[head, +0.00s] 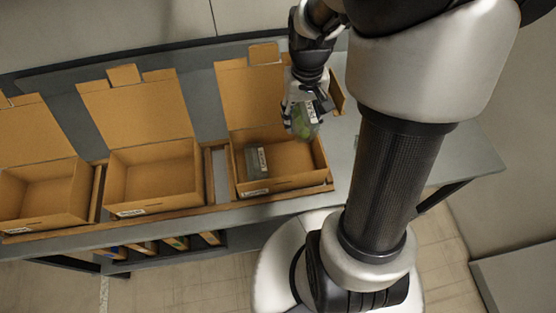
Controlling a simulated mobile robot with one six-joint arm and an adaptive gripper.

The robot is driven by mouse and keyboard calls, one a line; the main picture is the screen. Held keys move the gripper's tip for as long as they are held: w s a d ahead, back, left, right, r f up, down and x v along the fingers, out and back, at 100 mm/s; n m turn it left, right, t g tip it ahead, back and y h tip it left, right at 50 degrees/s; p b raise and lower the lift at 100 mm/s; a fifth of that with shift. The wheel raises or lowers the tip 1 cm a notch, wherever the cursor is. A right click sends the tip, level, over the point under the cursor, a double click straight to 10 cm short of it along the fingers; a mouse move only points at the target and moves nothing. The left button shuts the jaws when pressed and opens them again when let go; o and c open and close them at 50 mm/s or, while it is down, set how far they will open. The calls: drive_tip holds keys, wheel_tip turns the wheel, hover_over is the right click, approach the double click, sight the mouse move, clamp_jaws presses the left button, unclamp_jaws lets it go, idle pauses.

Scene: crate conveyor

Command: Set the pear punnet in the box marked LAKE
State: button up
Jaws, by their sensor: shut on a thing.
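My gripper (304,102) is shut on the pear punnet (306,125), a clear pack with green fruit and a pale label. The gripper points down and holds the punnet above the right part of the right-hand cardboard box (290,184). Whether the punnet touches the box wall cannot be told. Three open boxes stand in a row: the right-hand one, a middle box (158,200) and a left box (45,218). Each has a small white label low on its front, too small to read, so I cannot tell which says LAKE.
A dark grey pack with a white label (257,162) lies in the left part of the right-hand box. The middle and left boxes look empty. Box lids stand up at the back. Grey table surface (430,158) is clear at the right.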

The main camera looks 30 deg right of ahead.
sight(296, 162)
wheel_tip(296, 162, down, 20)
drive_tip(key=b, duration=0.5)
drive_tip(key=shift+r+b, duration=0.25)
drive_tip(key=shift+b, duration=0.15)
drive_tip(key=shift+f, duration=0.1)
drive_tip(key=o, duration=0.6)
drive_tip(key=shift+f, duration=0.1)
drive_tip(key=shift+o, duration=1.1)
